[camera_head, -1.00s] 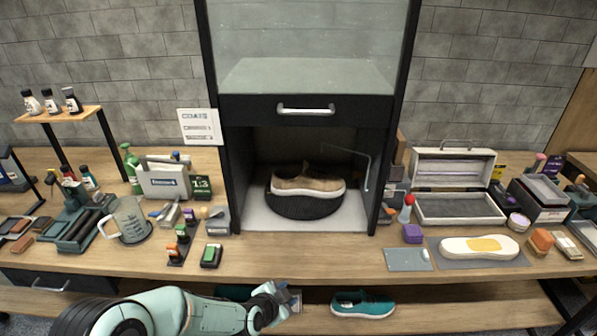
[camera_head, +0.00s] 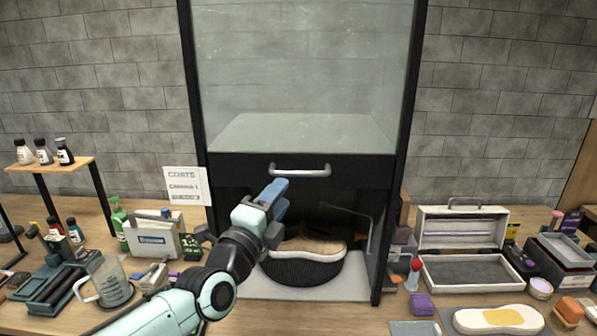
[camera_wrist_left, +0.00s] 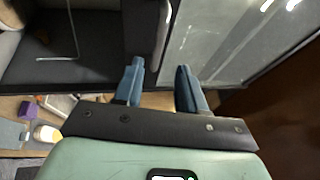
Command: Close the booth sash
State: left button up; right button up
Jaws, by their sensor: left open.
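The booth sash is a glass panel (camera_head: 300,75) with a dark bottom rail (camera_head: 230,168) and a silver bar handle (camera_head: 300,170). It is raised, with the booth opening below it uncovered. Inside, a tan sneaker (camera_head: 310,248) with a white sole sits on a round black stand (camera_head: 303,270). My left gripper (camera_head: 275,190) is open and empty in front of the booth, just below and left of the handle. In the left wrist view its blue fingers (camera_wrist_left: 160,82) are apart near the dark rail and glass; I cannot tell if they touch. My right gripper is not in view.
A thin bent rod (camera_head: 368,220) stands at the opening's right side. A measuring jug (camera_head: 110,282) and a white box (camera_head: 150,238) are to the left. An open case (camera_head: 462,270) and a purple block (camera_head: 422,305) are to the right.

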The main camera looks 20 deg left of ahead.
aim_at(297, 175)
pick_arm(q)
jog(key=p+x, duration=0.1)
jog(key=x, duration=0.8)
jog(key=shift+w+f+p, duration=0.1)
jog(key=shift+p, duration=0.2)
grip_shut()
